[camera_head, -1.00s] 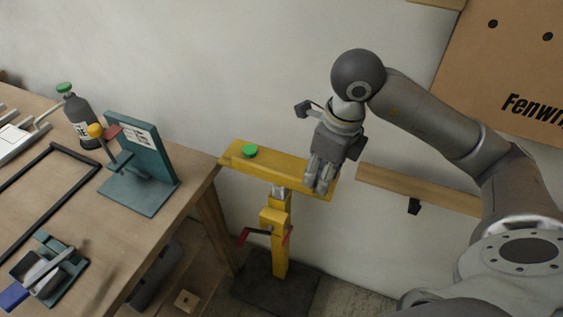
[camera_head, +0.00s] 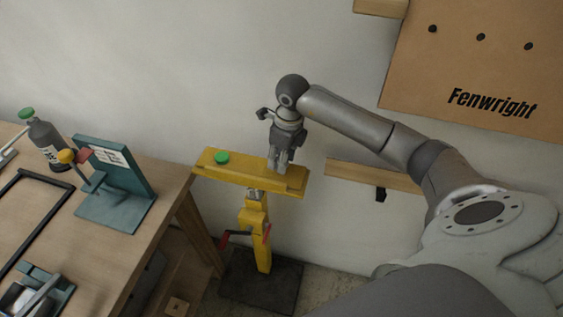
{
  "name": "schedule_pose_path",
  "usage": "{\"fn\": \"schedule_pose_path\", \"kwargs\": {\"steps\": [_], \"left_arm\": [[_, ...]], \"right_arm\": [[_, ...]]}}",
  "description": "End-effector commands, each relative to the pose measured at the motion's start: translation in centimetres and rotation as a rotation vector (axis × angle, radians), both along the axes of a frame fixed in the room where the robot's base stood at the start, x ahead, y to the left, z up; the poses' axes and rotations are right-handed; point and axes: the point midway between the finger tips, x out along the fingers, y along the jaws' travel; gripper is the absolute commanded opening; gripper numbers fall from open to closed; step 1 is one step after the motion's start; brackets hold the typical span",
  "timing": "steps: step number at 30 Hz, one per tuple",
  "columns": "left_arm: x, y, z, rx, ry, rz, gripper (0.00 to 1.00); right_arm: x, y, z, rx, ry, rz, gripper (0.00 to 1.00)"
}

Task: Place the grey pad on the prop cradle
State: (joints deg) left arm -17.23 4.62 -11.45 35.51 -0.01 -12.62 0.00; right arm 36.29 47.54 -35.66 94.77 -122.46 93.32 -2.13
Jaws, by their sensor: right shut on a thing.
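The prop cradle (camera_head: 235,172) is the yellow beam on top of a yellow prop stand, between the workbench and the wall. A green round piece (camera_head: 222,157) sits on its left part. My right gripper (camera_head: 278,170) points down at the right part of the cradle, fingers shut. The grey pad does not stand out from the grey fingers; what they hold is mostly hidden, and I cannot tell whether it touches the cradle. My left gripper is out of view.
A wooden workbench (camera_head: 150,178) at left carries a teal clamp fixture (camera_head: 118,205), a dark bottle (camera_head: 45,140) and a black frame (camera_head: 40,222). A wooden wall rail (camera_head: 375,177) is right of the cradle. A Fenwright board (camera_head: 470,65) is at upper right.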

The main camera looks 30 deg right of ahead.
Motion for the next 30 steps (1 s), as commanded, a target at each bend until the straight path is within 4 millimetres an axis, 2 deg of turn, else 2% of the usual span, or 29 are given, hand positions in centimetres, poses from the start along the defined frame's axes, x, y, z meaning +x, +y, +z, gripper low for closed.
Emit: {"fn": "schedule_pose_path", "kwargs": {"steps": [3,6,18,19,21,30], "left_arm": [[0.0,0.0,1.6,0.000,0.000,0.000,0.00],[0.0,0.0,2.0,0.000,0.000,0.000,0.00],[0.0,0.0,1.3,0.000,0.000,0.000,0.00],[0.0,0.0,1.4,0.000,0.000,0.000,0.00],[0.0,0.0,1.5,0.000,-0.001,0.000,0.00],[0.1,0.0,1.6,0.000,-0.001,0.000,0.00]], "right_arm": [[-0.2,0.1,-1.6,0.001,0.008,0.000,0.27],[-0.1,0.0,-2.6,0.000,0.004,-0.001,0.27],[0.0,0.0,-3.5,0.000,0.001,0.000,0.27],[0.0,0.0,-3.4,0.000,0.000,0.000,0.38],[0.0,0.0,-3.3,0.000,0.001,0.000,0.45],[0.0,0.0,-3.2,0.000,0.001,0.000,0.45]]}}
